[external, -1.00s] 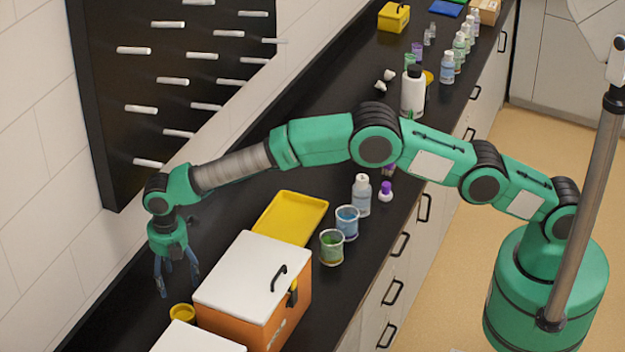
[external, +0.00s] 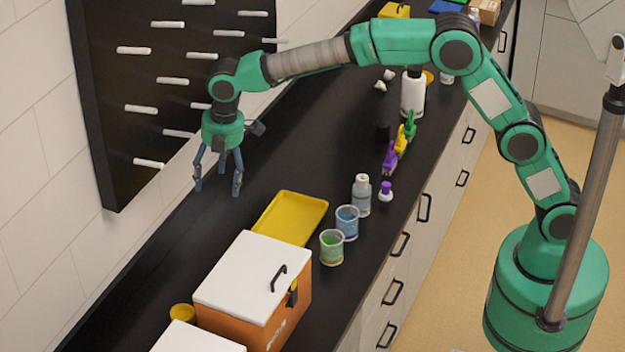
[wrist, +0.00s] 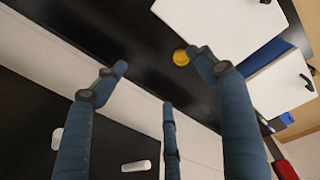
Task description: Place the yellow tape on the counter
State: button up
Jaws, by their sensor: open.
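A round yellow roll, which looks like the yellow tape (external: 182,311), sits on the black counter (external: 310,150) beside the orange box, near the wall side. It also shows in the wrist view (wrist: 181,57), close to one fingertip in the picture but well away from it in depth. My gripper (external: 218,187) is open and empty, with its fingers pointing down, above the counter near the pegboard. Another round yellow item (external: 428,77) shows partly behind the white bottle; I cannot tell what it is.
An orange box (external: 258,310) with a white lid stands at the front, with a second white lid (external: 195,340) beside it. A yellow tray (external: 290,218), cups and bottles (external: 361,195) line the counter. A black pegboard (external: 120,80) with white pegs hangs on the wall.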

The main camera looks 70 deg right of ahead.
jog(key=s+d+r+m+t, duration=0.1)
jog(key=s+d+r+m, duration=0.3)
jog(key=s+d+r, duration=0.65)
jog(key=s+d+r+m+t, duration=0.1)
jog(key=s+d+r+m, duration=0.45)
jog(key=s, duration=0.85)
jog(key=s+d+f+m, duration=0.2)
jog(key=s+d, duration=0.2)
jog(key=s, duration=0.5)
jog(key=s+d+f+m+t, duration=0.1)
jog(key=s+d, duration=0.3)
jog(key=s, duration=0.5)
jog(key=s+d+f+m+t, duration=0.1)
jog(key=s+d+m, duration=0.3)
jog(key=s, duration=0.5)
jog(key=shift+s+f+h, duration=0.3)
jog(key=shift+s+f, duration=0.1)
jog(key=shift+f, duration=0.45)
jog(key=shift+f, duration=0.1)
notch_tip(320, 180, down, 10)
jog(key=b, duration=1)
